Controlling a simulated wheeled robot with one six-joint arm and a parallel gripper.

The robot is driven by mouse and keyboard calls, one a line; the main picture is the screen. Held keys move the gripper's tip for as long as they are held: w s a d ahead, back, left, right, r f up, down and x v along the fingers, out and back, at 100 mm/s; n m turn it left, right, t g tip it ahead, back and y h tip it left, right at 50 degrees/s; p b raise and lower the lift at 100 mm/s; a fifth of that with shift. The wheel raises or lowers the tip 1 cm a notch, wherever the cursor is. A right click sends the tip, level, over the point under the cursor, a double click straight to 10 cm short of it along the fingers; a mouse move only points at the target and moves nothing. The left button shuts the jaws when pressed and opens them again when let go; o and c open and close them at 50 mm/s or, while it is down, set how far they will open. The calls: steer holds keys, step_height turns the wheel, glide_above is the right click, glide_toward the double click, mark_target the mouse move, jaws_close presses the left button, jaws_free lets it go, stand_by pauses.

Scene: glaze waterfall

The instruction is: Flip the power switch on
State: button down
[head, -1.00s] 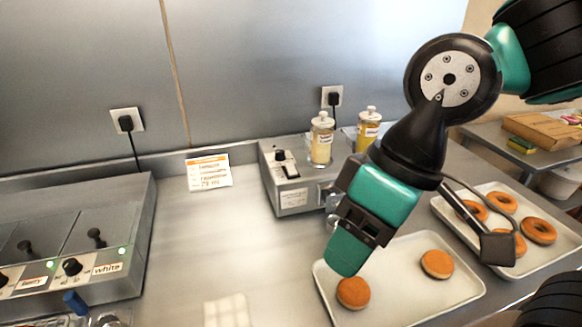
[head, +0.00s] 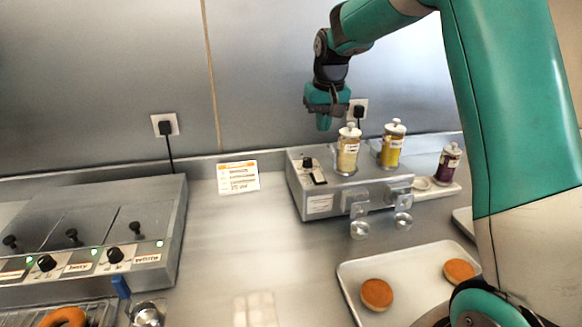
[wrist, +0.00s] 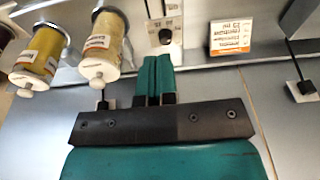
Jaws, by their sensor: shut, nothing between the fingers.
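The grey metal filling machine (head: 345,187) stands on the counter against the wall. On its top left are a black knob (head: 307,162) and, in front of it, a small black switch on a pale plate (head: 319,178); I cannot tell whether it is on or off. In the wrist view the knob (wrist: 165,37) shows just beyond the fingers and the switch (wrist: 172,5) is at the top edge. My gripper (head: 323,123) has teal fingers, closed together and empty (wrist: 153,74). It hangs above the back of the machine, apart from the switch.
A cream jar (head: 348,152) and a yellow jar (head: 393,146) stand on the machine, close to my gripper. A wall outlet (head: 358,108) is behind. A label card (head: 238,177) leans left; a grey warmer box (head: 95,225) is further left. A doughnut tray (head: 415,262) lies in front.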

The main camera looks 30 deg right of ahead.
mark_target(317, 171)
steer(key=shift+w+d+f, duration=0.2)
steer(key=shift+w+d, duration=0.3)
steer(key=shift+w, duration=0.15)
steer(key=f+p, duration=0.1)
steer(key=f, duration=0.3)
steer(key=w+f+p, duration=0.1)
steer(key=f+p, duration=0.1)
steer(key=f, duration=0.3)
steer(key=w+f+p, duration=0.1)
steer(key=f+p, duration=0.1)
steer(key=f, duration=0.2)
steer(key=shift+w+d+f, duration=0.2)
steer(key=shift+d+f, duration=0.05)
steer(key=shift+f, duration=0.15)
steer(key=shift+d, duration=0.1)
